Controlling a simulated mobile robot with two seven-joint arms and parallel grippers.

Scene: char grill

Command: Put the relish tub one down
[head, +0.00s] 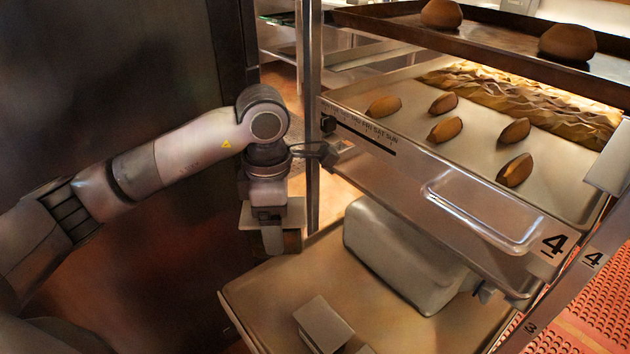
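A large pale grey tub with rounded corners (400,258) stands on the lower tray, partly under the shelf above. No label on it is readable, so I cannot tell whether it is the relish tub. My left gripper (270,238) points down at the tray's left back corner, left of the tub and apart from it. A small brownish block (291,242) shows beside its fingers. I cannot tell whether the fingers are shut on it. My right gripper is not in view.
The lower tray (265,295) has bare room left of and in front of the tub. A small grey box (323,325) sits near its front. Above, a tray marked 4 (375,125) holds several brown buns. A rack post (309,100) stands close behind my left wrist.

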